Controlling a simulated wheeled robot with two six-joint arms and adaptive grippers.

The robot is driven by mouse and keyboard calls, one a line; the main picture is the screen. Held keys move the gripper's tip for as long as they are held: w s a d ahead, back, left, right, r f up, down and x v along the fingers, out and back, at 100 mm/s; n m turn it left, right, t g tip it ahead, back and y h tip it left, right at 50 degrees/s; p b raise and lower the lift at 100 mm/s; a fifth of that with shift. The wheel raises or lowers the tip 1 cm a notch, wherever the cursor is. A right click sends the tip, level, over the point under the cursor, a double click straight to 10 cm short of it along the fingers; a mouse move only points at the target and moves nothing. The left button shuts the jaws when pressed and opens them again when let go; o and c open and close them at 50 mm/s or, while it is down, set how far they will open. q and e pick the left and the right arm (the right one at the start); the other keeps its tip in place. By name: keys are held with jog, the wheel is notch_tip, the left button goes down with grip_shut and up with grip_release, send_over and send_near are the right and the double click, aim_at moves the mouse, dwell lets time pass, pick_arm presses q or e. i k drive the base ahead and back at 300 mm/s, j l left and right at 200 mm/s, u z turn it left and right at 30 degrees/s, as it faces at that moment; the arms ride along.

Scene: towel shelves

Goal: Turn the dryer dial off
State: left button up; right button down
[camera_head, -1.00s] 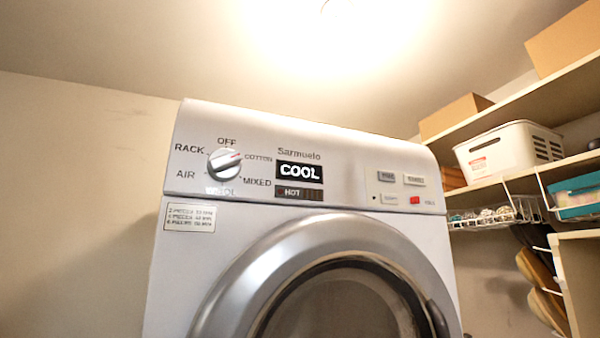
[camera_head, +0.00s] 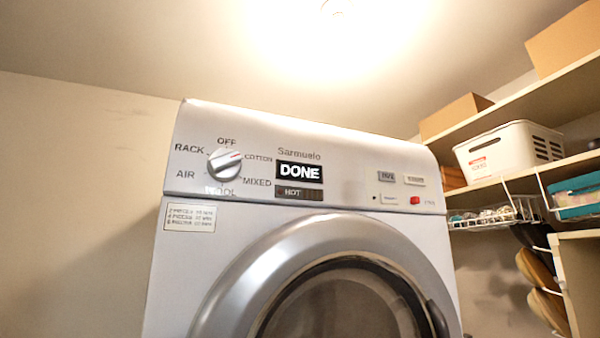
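The white dryer (camera_head: 345,168) stands in front of me with its round grey door (camera_head: 225,290) closed. The dial (camera_head: 224,164) is at the left of its top panel, with a red mark pointing right and slightly up, toward COTTON. The labels OFF, COTTON, MIXED, WOOL, AIR and RACK ring the dial, with OFF at the top. The display (camera_head: 299,172) reads DONE, with HOT below it. Neither gripper is in view, and nothing touches the dial.
At the right, wall shelves (camera_head: 515,178) hold a white basket (camera_head: 508,148), cardboard boxes (camera_head: 455,114) and a teal bin (camera_head: 575,196). A wire rack hangs below them. The space in front of the panel is clear.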

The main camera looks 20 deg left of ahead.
aim_at(223, 164)
jog(key=j+u, duration=0.15)
jog(key=u, duration=0.35)
jog(key=j+u, duration=0.15)
jog(key=u, duration=0.35)
jog(key=k+j, duration=0.1)
jog(key=j, duration=0.6)
jog(key=l, duration=0.35)
jog(key=i+l, duration=0.15)
jog(key=l, duration=0.2)
